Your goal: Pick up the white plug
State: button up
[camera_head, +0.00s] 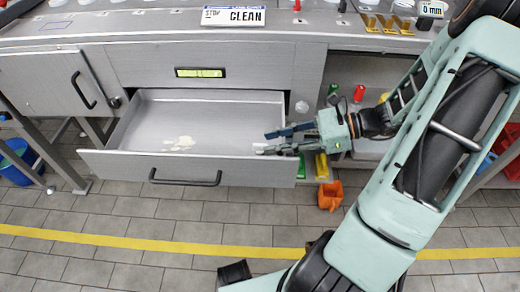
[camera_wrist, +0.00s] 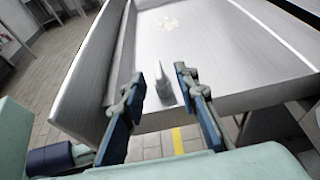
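The white plug (camera_wrist: 163,86) shows in the wrist view as a small, pale, tapered piece between the two fingers of my gripper (camera_wrist: 159,76). A gap shows on each side of it. In the head view my gripper (camera_head: 267,143) reaches from the right into the right end of the open drawer (camera_head: 118,161), its blue fingers spread. A small white piece at the fingertips, the plug (camera_head: 259,146), shows there, partly hidden by the lower finger. Its contact with the drawer floor is hard to tell.
A cream-coloured patch (camera_head: 180,144) lies on the drawer floor to the left. The drawer's front wall and black handle (camera_head: 186,178) stand nearest. Red and green items stand on the shelf behind my gripper.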

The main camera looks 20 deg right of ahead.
aim_at(260, 144)
jog(key=b+x, duration=0.1)
jog(key=x, duration=0.3)
jog(key=shift+s+a+f+b, duration=0.1)
jog(key=shift+a+f+b, duration=0.05)
jog(key=shift+b, duration=0.2)
grip_shut()
